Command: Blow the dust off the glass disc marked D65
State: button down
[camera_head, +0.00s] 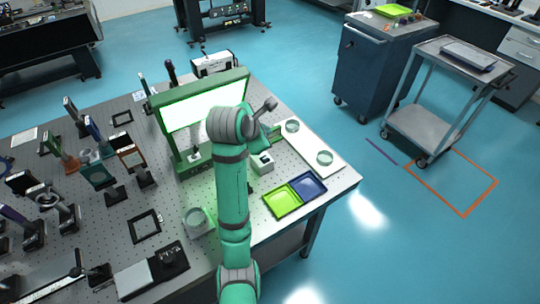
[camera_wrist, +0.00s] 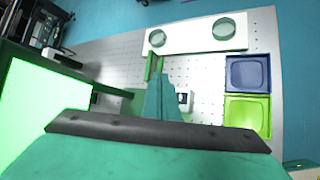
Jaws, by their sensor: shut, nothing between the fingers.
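Two round glass discs lie on a white board at the table's right side. One disc (camera_head: 292,126) is at the far end and the other disc (camera_head: 324,158) at the near end. In the wrist view they show as a left disc (camera_wrist: 157,37) and a right disc (camera_wrist: 223,28). No D65 mark is readable, and dust cannot be made out. My gripper (camera_wrist: 166,77) is shut and empty, pointing toward the white board (camera_wrist: 190,40) and apart from the discs. In the head view my arm partly hides the gripper.
A lit green-framed panel (camera_head: 205,103) stands left of my gripper. A small white box (camera_head: 262,163) stands near the gripper. Green (camera_head: 282,201) and blue (camera_head: 308,187) trays lie at the near right. Several optical mounts crowd the left side.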

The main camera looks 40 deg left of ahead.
jog(key=s, duration=0.1)
send_over(263, 160)
jog(key=f, duration=0.7)
jog(key=shift+s+d, duration=0.1)
jog(key=shift+d, duration=0.1)
jog(key=shift+a+f, duration=0.1)
jog(key=shift+f, duration=0.75)
jog(key=shift+w+d+f, duration=0.1)
jog(key=shift+w+d, duration=0.15)
jog(key=shift+s+a, duration=0.35)
jog(key=shift+a, duration=0.05)
jog(key=shift+w+d, duration=0.15)
jog(key=shift+d, duration=0.05)
dwell(0.4)
